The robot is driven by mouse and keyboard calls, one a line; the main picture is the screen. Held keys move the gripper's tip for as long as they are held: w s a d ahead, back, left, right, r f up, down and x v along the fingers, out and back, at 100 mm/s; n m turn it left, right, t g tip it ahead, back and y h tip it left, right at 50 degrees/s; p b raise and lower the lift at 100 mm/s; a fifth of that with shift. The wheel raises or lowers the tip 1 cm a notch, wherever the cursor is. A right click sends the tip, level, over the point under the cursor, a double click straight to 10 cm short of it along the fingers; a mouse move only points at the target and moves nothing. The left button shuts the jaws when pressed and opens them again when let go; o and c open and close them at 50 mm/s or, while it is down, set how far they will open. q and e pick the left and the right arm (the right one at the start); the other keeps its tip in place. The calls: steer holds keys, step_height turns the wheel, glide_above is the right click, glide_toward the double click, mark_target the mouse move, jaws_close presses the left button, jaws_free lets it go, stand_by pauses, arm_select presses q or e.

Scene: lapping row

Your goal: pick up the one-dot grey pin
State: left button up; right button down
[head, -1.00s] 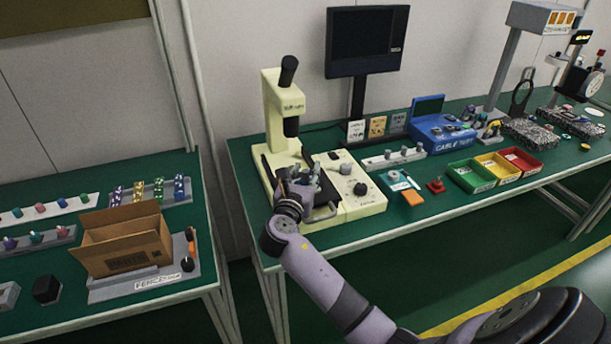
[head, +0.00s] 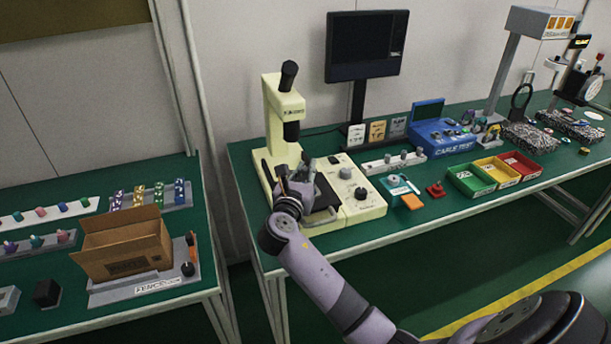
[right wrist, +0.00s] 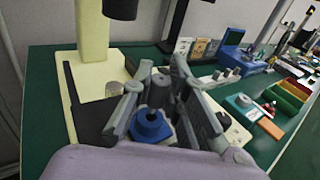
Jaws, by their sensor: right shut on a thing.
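My right gripper (head: 306,171) is over the plate of the cream microscope stand (head: 353,205) in the head view. In the right wrist view its two grey fingers (right wrist: 159,72) lean together at the tips, shut on a small grey thing that I take for the grey pin (right wrist: 160,83). The fingers hide most of it, and I cannot make out its dot. A blue piece with a dark round hole (right wrist: 150,125) shows between the fingers, nearer the palm. I cannot tell whether it touches them. My left gripper is not in view.
The microscope column (head: 284,115) rises close behind my gripper. Knobs (head: 360,193) stand on its base to the right. A pale strip with grey pins (head: 393,161), a blue tester (head: 441,132) and coloured bins (head: 495,172) are further right. A cardboard box (head: 123,248) is on the left table.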

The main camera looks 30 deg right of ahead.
step_height(320, 180, up, 18)
steer(key=p, duration=0.2)
steer(key=s+a+f+n+t+y, duration=0.3)
steer(key=s+a+f+n+y, duration=0.3)
steer(key=s+a, duration=0.25)
steer(key=s+a+f+n+t+y, duration=0.3)
steer(key=s+a+f+y, duration=0.45)
steer(key=a, duration=0.25)
step_height(320, 180, up, 13)
steer(key=m+g+h, duration=0.6)
steer(key=m+h, duration=0.3)
steer(key=h, duration=0.4)
glide_above(304, 169)
steer(key=shift+d+r+h, duration=0.25)
steer(key=shift+d, duration=0.05)
